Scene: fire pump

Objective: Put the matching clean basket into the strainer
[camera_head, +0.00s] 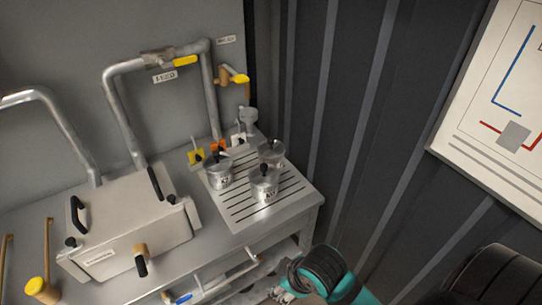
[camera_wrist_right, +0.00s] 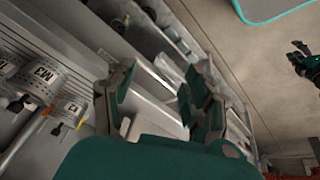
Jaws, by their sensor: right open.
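Three metal baskets with dark-lettered labels and black top knobs stand upright on the slotted tray: one at left (camera_head: 219,171), one at back right (camera_head: 271,153) and one in front (camera_head: 264,183). The lettering is too small to read surely. They also show, tilted, at the left of the right wrist view (camera_wrist_right: 45,80). The strainer appears to be the pale box (camera_head: 130,225) with black handles, its top covered; its inside is hidden. My right gripper (camera_wrist_right: 163,95) is open and empty, apart from the baskets. My left gripper (camera_wrist_right: 303,62) seems to show small at the right wrist view's edge.
The slotted tray (camera_head: 290,202) sits at the bench's right end, by a dark ribbed wall (camera_head: 345,110). Pipes with a yellow-handled valve (camera_head: 185,61) rise behind the box. Yellow and orange tags (camera_head: 196,156) stand behind the baskets. A pipe with a blue-ended handle (camera_head: 184,298) runs along the front.

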